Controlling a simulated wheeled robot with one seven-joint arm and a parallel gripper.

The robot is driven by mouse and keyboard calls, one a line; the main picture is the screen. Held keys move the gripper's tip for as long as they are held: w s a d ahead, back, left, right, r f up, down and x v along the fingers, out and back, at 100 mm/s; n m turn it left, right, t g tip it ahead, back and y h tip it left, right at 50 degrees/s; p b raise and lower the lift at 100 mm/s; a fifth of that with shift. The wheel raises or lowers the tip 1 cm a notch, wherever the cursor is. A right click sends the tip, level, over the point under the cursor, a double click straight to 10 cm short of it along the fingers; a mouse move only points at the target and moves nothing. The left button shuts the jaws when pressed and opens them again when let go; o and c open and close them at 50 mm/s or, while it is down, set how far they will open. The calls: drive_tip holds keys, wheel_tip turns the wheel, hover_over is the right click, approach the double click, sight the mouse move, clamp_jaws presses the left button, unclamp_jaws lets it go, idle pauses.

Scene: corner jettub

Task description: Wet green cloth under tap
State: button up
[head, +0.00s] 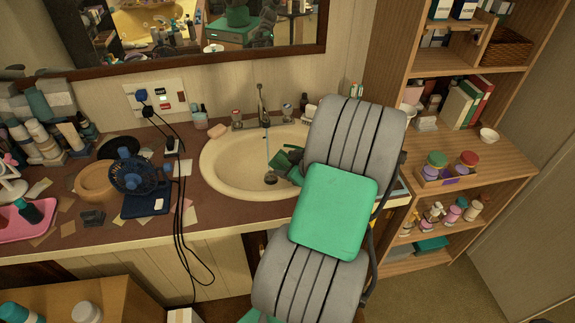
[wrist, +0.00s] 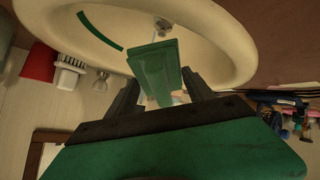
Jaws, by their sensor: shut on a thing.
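The green cloth (head: 287,160) is held over the right part of the cream sink basin (head: 225,178). In the wrist view the cloth (wrist: 152,68) looks like a flat folded piece between the two dark fingers. My gripper (wrist: 160,88) is shut on it. The metal tap (head: 263,108) stands at the back of the basin. A thin, bluish stream runs down from its spout. The cloth is close to the right of the stream in the head view; I cannot tell whether they touch. My arm hides the basin's right side.
A blue fan (head: 135,175) and black cables stand on the counter left of the sink. Small bottles and a soap bar (head: 218,130) line the back rim. A wooden shelf (head: 490,170) with jars is at the right. A mirror hangs above.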

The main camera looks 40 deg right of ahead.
drive_tip(key=w+d+f+b, duration=0.4)
drive_tip(key=w+d+b, duration=0.1)
drive_tip(key=w, duration=0.6)
drive_tip(key=shift+w+d, duration=0.35)
drive_tip(key=shift+d, duration=0.1)
drive_tip(key=shift+s+a, duration=0.4)
drive_tip(key=shift+s, duration=0.35)
drive_tip(key=shift+s+a, duration=0.35)
drive_tip(key=shift+s, duration=0.4)
drive_tip(key=shift+s+a, duration=0.4)
drive_tip(key=shift+s, duration=0.35)
drive_tip(key=s+r, duration=0.1)
drive_tip(key=s+a+r+p, duration=0.1)
drive_tip(key=s+r, duration=0.1)
drive_tip(key=s+a+r+p, duration=0.1)
drive_tip(key=r, duration=0.1)
drive_tip(key=shift+s+a, duration=0.2)
drive_tip(key=shift+s, duration=0.2)
drive_tip(key=shift+s+a, duration=0.2)
drive_tip(key=shift+s, duration=0.05)
